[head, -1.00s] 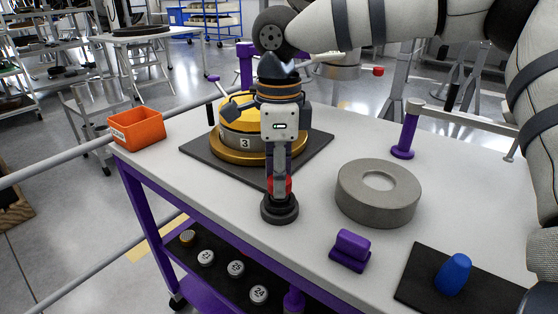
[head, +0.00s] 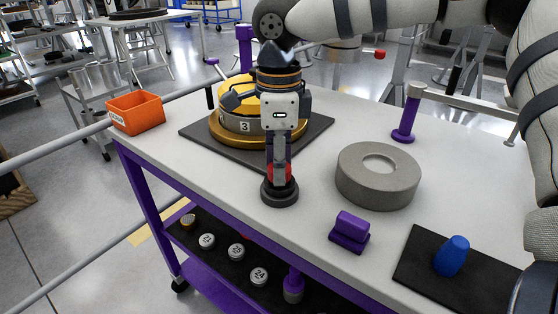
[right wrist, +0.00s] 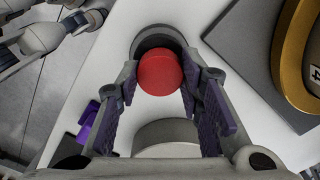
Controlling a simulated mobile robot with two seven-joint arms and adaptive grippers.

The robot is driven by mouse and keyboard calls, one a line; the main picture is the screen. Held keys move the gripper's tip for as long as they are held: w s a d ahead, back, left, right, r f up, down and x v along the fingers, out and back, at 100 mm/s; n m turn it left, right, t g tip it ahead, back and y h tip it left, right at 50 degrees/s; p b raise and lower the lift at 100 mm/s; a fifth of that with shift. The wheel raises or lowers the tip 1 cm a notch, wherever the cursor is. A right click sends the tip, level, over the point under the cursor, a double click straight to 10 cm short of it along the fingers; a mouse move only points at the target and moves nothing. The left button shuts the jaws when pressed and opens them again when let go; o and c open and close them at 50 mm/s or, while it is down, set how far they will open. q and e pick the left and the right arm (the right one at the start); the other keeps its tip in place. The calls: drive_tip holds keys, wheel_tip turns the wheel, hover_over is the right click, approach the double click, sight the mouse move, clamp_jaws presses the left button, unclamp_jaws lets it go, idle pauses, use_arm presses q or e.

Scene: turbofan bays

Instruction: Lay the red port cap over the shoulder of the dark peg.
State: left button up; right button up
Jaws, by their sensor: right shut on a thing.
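My right gripper (head: 280,172) points straight down over the dark peg (head: 280,193), which stands on the bench top. It is shut on the red port cap (right wrist: 160,74), held between the two pads in the right wrist view. In the head view only slivers of red show beside the fingers. The cap is in line with the peg's round dark base, which shows behind it in the wrist view (right wrist: 158,36). The fingers hide where cap and peg meet, so I cannot tell whether they touch. Part of what looks like my left arm shows at the wrist view's upper left; its jaws are unclear.
A grey ring block (head: 378,176) stands right of the peg. A gold-rimmed housing (head: 245,121) sits on a dark mat behind it. A purple block (head: 350,232), a blue plug (head: 451,255) and an orange bin (head: 136,112) are also on the bench. Bare bench lies left of the peg.

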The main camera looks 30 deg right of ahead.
drive_tip(key=shift+f, duration=0.4)
drive_tip(key=o, duration=0.8)
wheel_tip(320, 180, up, 12)
idle(0.5)
